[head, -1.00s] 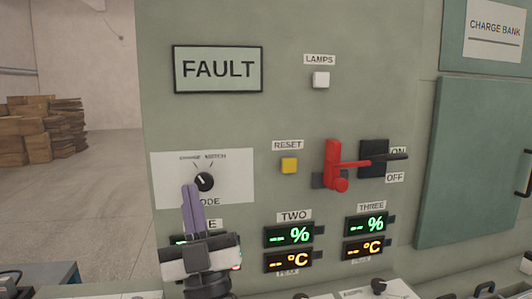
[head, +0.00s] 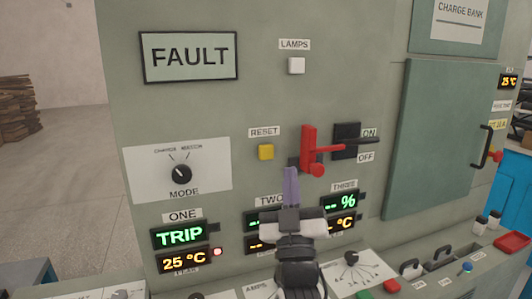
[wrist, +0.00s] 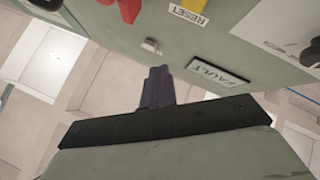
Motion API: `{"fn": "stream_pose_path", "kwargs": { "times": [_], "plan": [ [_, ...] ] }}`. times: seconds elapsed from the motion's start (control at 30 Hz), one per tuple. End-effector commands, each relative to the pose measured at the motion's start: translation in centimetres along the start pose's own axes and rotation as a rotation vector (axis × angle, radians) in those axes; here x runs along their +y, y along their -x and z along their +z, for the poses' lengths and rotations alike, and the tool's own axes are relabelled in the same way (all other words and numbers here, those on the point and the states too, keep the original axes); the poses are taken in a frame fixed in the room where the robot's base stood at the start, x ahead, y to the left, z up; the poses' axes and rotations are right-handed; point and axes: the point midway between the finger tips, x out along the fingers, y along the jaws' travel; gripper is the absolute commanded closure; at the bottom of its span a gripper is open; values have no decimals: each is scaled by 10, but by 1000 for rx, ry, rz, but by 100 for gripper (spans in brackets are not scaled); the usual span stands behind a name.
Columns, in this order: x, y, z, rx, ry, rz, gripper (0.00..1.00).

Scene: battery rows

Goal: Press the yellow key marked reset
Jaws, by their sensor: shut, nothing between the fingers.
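The yellow reset key (head: 266,152) sits on the grey-green panel under a label reading RESET. My gripper (head: 290,172) is shut and empty, its purple fingers pointing up in front of the panel, below and right of the yellow key and apart from it in the picture. In the wrist view the shut fingers (wrist: 158,85) point toward the panel, and the yellow key (wrist: 195,5) shows at the top edge beside its RESET label. How far the fingertips are from the panel is hard to tell.
A red lever (head: 309,150) stands just right of the key, close above my fingers. A white lamps key (head: 296,65) is higher up. A mode knob (head: 181,174) is at left. Display ONE (head: 179,236) reads TRIP. A ledge with knobs and switches runs below.

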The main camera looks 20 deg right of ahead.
Motion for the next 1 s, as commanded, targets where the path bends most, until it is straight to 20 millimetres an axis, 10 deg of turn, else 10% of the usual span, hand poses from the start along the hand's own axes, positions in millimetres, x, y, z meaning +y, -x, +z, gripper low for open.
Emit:
{"fn": "stream_pose_path", "kwargs": {
  "times": [1.0],
  "plan": [
    [-45, -62, 44, 1, -1, -1, 100]
  ]
}}
